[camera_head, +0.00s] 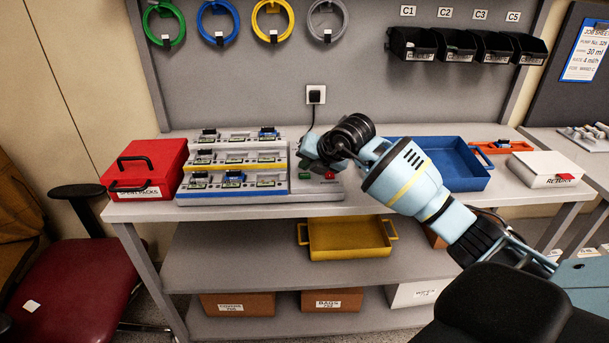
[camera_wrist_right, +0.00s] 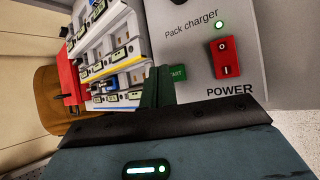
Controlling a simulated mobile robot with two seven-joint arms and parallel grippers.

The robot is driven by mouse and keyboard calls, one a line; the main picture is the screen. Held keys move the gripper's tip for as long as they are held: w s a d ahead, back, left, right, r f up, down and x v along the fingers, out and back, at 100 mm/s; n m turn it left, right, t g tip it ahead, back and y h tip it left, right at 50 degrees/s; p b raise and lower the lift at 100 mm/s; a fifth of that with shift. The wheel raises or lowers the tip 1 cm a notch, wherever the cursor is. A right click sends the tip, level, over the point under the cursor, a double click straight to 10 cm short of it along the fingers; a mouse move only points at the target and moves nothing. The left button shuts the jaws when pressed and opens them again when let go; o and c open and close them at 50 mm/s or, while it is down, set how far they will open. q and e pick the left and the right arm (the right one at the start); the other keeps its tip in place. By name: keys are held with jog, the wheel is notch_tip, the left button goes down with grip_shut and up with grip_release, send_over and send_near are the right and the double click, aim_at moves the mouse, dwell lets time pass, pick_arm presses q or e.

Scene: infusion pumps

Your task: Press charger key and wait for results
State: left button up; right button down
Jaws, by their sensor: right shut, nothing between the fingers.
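The pack charger (camera_head: 328,187) is a light grey box on the bench, under the wall socket. The right wrist view shows its panel (camera_wrist_right: 192,45) labelled "Pack charger", with a lit green light (camera_wrist_right: 219,24) and a red power switch (camera_wrist_right: 222,58) above the word POWER. The green START key (camera_wrist_right: 177,73) is partly hidden by my right gripper (camera_wrist_right: 158,88). The key also shows in the head view (camera_head: 305,177). My right gripper (camera_head: 309,163) is shut and empty, its tips right at the key; I cannot tell whether they touch. My left gripper is out of view.
A stepped rack (camera_head: 230,198) with several battery packs stands just left of the charger. A red case (camera_head: 143,165) is further left. A blue tray (camera_head: 440,150), an orange tray (camera_head: 503,147) and a white return box (camera_head: 545,172) lie to the right.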

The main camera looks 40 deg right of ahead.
aim_at(307, 177)
jog(key=shift+f, duration=0.1)
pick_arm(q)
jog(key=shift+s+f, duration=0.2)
pick_arm(e)
jog(key=shift+f, duration=0.35)
jog(key=shift+f, duration=0.45)
dwell(0.9)
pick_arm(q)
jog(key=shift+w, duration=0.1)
pick_arm(e)
jog(key=shift+r, duration=0.15)
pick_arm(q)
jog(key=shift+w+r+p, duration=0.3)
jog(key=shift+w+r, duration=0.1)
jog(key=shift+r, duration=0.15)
pick_arm(e)
jog(key=shift+r, duration=0.75)
jog(key=shift+r+p, duration=0.4)
jog(key=shift+r, duration=0.5)
jog(key=shift+r+p, duration=0.75)
jog(key=shift+r, duration=0.9)
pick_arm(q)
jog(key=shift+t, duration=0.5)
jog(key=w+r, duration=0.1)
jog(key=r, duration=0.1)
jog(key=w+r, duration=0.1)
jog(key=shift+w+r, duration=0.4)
pick_arm(e)
jog(key=shift+f, duration=0.1)
